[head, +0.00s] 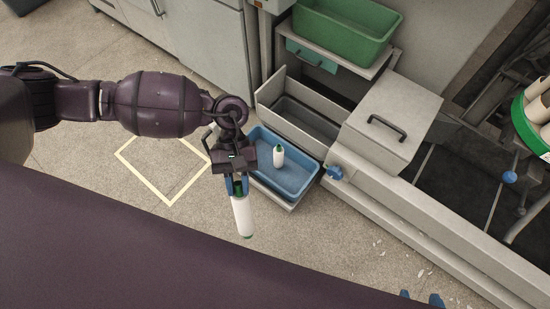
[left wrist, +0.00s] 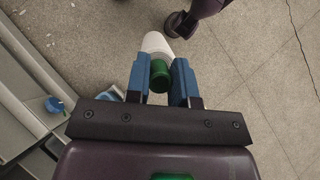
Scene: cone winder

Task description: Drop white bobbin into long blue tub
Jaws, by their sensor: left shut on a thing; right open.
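A white bobbin (head: 242,215) with green ends hangs tilted from my left gripper (head: 237,186). The gripper is shut on its upper green end. In the left wrist view the bobbin (left wrist: 155,44) sticks out beyond the blue fingers of my left gripper (left wrist: 160,85). The long blue tub (head: 297,191) lies to the right of the gripper, and the held bobbin is outside it, left of its near end. Another white bobbin (head: 278,156) with a green top stands in the tub. Only the blue fingertips of my right gripper (head: 421,297) show at the bottom edge, apart and empty.
A grey machine with a lidded box (head: 390,110) and an open bin (head: 300,118) stands beyond the tub. A green tub (head: 345,38) sits on a shelf above. A blue knob (head: 335,172) juts out beside the blue tub. Floor left of it is clear.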

